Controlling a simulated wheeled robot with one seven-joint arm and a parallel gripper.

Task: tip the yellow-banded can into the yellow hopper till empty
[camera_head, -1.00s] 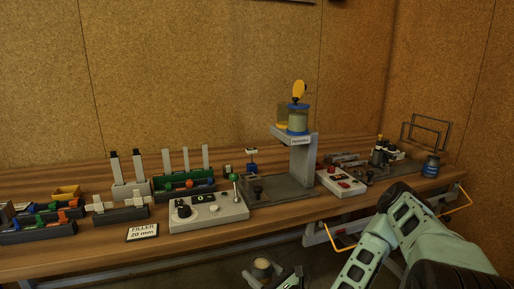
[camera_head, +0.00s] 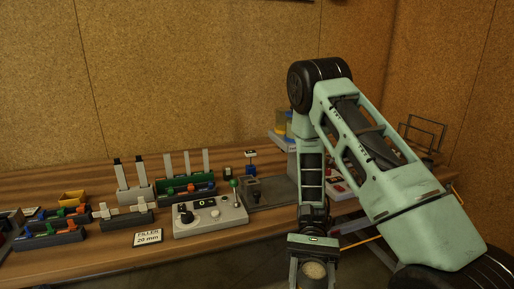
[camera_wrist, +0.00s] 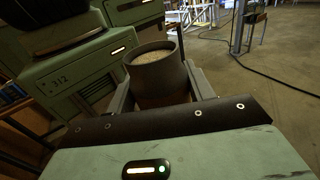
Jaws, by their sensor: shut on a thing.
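My gripper (camera_head: 313,262) is low in front of the bench, at the bottom of the head view. It is shut on a grey can (camera_head: 314,272), with the fingers on both sides. In the wrist view the can (camera_wrist: 155,70) looks upright and holds pale grainy contents close to its rim. A brownish tint shows low on its wall; I cannot tell whether it is a yellow band. Part of a yellow-edged hopper (camera_head: 281,120) shows above the bench stand, left of my arm. My arm hides most of the hopper and the stand top.
A control box (camera_head: 210,218) with levers stands at the bench front, left of the stand base (camera_head: 268,192). A wire frame (camera_head: 425,132) stands at right.

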